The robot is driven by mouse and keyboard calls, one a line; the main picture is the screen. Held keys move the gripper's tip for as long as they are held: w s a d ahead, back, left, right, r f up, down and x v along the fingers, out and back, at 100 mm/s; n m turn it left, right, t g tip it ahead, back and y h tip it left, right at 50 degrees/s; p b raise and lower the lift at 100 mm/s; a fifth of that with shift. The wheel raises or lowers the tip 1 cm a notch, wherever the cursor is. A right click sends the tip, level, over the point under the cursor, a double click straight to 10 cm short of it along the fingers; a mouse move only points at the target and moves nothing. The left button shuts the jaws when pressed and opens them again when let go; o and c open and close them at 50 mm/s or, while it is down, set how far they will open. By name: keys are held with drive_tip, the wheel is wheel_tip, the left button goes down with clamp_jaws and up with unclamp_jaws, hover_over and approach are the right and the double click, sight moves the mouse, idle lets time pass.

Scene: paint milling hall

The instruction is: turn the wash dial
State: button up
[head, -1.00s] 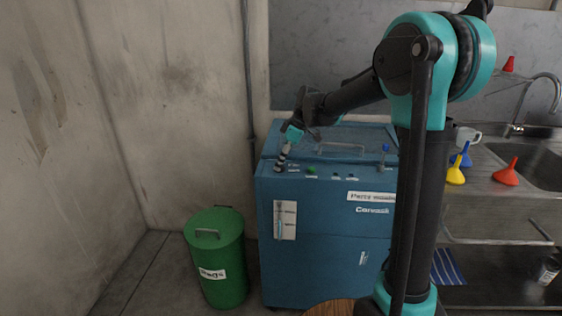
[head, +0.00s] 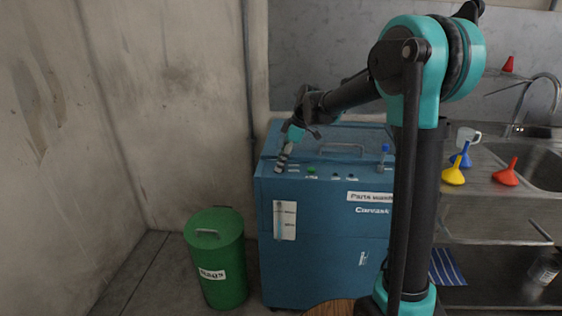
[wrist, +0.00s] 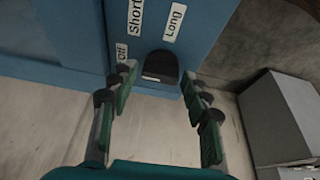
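The wash dial (wrist: 160,68) is a dark, rounded knob on the blue parts washer (head: 325,225). In the wrist view it sits below the labels "Off", "Short" and "Long", with a pale mark on its lower face. My gripper (wrist: 157,84) is open, its green-padded fingers on either side of the dial. The fingertips are close to the knob; a gap shows on both sides, and I see no clear contact. In the head view my gripper (head: 282,162) points down at the washer's top left front corner, and the dial cannot be made out there.
A green knob (head: 311,170) and a blue-topped item (head: 384,157) are on the washer top, right of my gripper. A green bin (head: 216,258) stands left of the washer. A sink counter with funnels (head: 453,173) is at right. Grey boxes (wrist: 284,120) show in the wrist view.

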drive_tip(key=shift+o, duration=0.5)
drive_tip(key=v, duration=1.2)
drive_tip(key=s+d+f+m+t+h, duration=0.2)
drive_tip(key=s+d+f+m, duration=0.7)
drive_tip(key=s+f, duration=0.3)
drive_tip(key=s+d+f+m+t+h, duration=0.2)
drive_tip(key=s+d+f+m, duration=0.6)
drive_tip(key=s+d+f, duration=0.3)
drive_tip(key=s+f, duration=0.1)
drive_tip(key=s, duration=0.3)
drive_tip(key=shift+d+f+m, duration=0.15)
drive_tip(key=shift+d+m, duration=0.05)
drive_tip(key=shift+m, duration=0.2)
